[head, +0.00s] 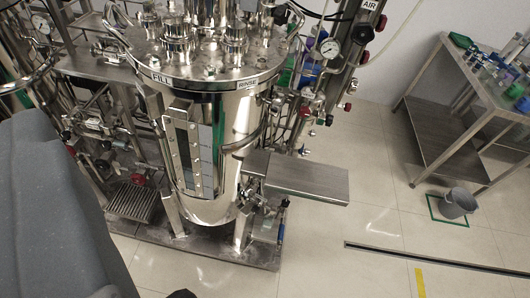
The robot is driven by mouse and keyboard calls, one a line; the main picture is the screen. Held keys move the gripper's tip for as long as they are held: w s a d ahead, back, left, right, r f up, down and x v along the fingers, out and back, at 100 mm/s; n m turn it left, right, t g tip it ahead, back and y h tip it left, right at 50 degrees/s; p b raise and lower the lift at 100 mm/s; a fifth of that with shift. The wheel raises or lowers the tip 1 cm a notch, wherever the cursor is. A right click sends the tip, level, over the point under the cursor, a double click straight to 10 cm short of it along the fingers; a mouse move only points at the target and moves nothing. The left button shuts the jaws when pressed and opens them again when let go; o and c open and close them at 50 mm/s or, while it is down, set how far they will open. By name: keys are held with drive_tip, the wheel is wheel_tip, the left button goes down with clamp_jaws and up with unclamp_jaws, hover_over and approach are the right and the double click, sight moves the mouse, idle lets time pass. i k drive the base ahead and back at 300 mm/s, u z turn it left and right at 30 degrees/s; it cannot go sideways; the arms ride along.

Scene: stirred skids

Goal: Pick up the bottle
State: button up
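I cannot make out with certainty which thing is the bottle. Several small blue, green, purple and clear items stand on the steel table (440,152) at the far right, too small to tell apart. No gripper fingers can be clearly seen. A large grey part, likely my arm, fills the left edge. A small dark tip cuts into the bottom edge, and I cannot tell what it is.
A steel tank (245,130) on a skid stands ahead, with a flat steel shelf (305,180) jutting right. A grey bucket (458,203) sits in a green floor square. A floor drain (430,259) crosses the lower right. Tiled floor between skid and table is clear.

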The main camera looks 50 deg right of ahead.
sight(267, 221)
drive_tip(key=z, duration=1.15)
